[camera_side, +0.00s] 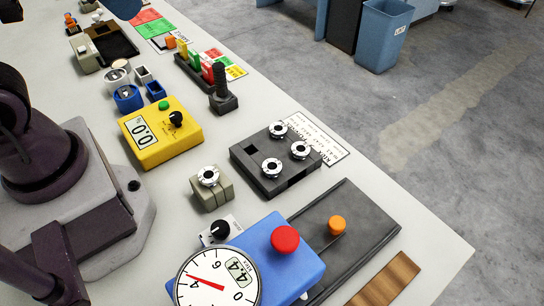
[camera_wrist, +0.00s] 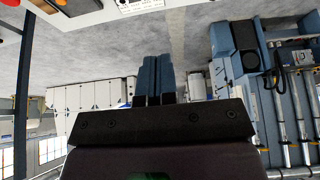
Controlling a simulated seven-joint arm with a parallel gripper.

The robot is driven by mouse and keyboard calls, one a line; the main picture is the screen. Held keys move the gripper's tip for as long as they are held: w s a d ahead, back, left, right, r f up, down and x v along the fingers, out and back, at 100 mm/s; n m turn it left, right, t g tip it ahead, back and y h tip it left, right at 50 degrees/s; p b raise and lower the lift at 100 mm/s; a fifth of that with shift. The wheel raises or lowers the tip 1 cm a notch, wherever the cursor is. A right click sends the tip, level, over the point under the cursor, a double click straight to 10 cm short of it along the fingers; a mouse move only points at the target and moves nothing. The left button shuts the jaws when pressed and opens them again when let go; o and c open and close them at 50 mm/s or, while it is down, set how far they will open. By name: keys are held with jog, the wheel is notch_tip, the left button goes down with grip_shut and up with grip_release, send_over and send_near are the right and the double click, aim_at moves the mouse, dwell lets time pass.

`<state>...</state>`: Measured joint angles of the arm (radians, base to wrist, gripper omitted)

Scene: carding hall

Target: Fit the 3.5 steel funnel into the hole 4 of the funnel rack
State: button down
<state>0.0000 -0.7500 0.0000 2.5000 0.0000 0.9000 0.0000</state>
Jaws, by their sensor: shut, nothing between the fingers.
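The dark funnel rack (camera_side: 296,176) lies on the bench in the side view. Three steel funnels sit in it: one at the back (camera_side: 278,129), one at the right (camera_side: 300,149) and one at the front (camera_side: 271,168). Its left corner shows an empty, dark square opening (camera_side: 252,149). Another steel funnel (camera_side: 208,176) sits on a beige block (camera_side: 211,194) left of the rack. I cannot read sizes or hole numbers. My gripper (camera_wrist: 156,60) shows in the wrist view, its blue fingers together and empty, pointing away from the bench. The fingers are not seen in the side view.
A yellow gauge box (camera_side: 162,140) stands left of the rack. A blue device with a red knob (camera_side: 285,238) and dial (camera_side: 212,283) stands in front, beside a dark plate (camera_side: 370,222). A black post (camera_side: 221,90) stands behind. The bench's right edge borders open floor.

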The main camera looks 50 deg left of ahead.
dwell(0.3)
jog(key=c, duration=0.5)
grip_release()
jog(key=shift+c, duration=0.2)
jog(key=m+g+y, duration=0.1)
jog(key=m+g, duration=0.5)
jog(key=m, duration=1)
send_over(209, 175)
notch_tip(209, 175, down, 24)
jog(key=shift+d+f, duration=0.15)
jog(key=shift+f, duration=2.8)
